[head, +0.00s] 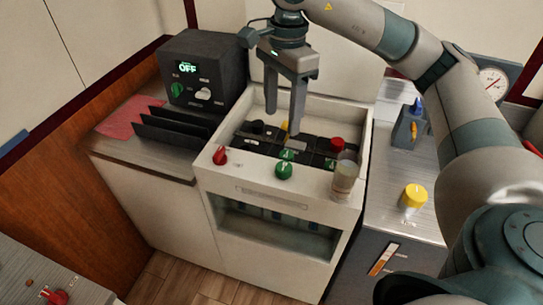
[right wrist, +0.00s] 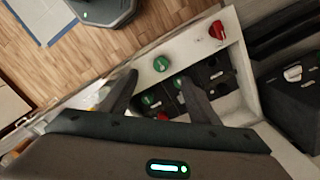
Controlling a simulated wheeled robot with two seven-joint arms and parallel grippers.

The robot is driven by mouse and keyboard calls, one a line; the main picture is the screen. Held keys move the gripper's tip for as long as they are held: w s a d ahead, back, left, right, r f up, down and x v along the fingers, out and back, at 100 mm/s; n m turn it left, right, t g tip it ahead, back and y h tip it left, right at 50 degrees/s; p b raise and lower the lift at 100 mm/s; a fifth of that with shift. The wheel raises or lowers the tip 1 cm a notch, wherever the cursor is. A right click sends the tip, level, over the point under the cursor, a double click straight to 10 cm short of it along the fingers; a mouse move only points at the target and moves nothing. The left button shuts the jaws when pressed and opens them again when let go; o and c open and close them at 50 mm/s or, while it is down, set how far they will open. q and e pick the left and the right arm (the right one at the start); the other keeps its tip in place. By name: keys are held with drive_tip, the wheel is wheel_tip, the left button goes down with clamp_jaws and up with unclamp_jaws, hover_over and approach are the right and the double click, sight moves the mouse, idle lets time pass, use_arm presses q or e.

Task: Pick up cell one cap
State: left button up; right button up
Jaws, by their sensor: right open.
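My right gripper (head: 283,122) points down over the white cell box (head: 219,182), fingers apart and empty. In the right wrist view its fingers (right wrist: 158,82) stand apart above the box. Round caps sit on the box: a red cap (head: 220,155) and a green cap (head: 284,170) on the front rim, another green cap (head: 287,155) and a red cap (head: 337,144) among the dark cells. A black cap (head: 257,127) is at the back left. A yellow cap is partly hidden behind the fingers. I cannot tell which cap is cell one's. My left gripper is out of view.
A clear cup (head: 344,178) stands at the box's front right corner. A dark unit reading OFF (head: 203,75) and black upright plates (head: 172,133) are on the left. A yellow-topped jar (head: 413,195) and a small grey holder (head: 408,128) stand on the right counter.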

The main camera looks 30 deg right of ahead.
drive_tip(key=d, duration=0.1)
drive_tip(key=p, duration=0.2)
hover_over(284, 167)
drive_tip(key=f, duration=1)
drive_tip(key=shift+s+a, duration=0.2)
drive_tip(key=shift+s, duration=0.1)
drive_tip(key=shift+f, duration=0.75)
drive_tip(key=shift+w+f, duration=0.1)
drive_tip(key=shift+f, duration=0.15)
drive_tip(key=f+p, duration=0.2)
drive_tip(key=f, duration=0.1)
drive_tip(key=shift+w+d+f, duration=0.2)
drive_tip(key=shift+f, duration=0.65)
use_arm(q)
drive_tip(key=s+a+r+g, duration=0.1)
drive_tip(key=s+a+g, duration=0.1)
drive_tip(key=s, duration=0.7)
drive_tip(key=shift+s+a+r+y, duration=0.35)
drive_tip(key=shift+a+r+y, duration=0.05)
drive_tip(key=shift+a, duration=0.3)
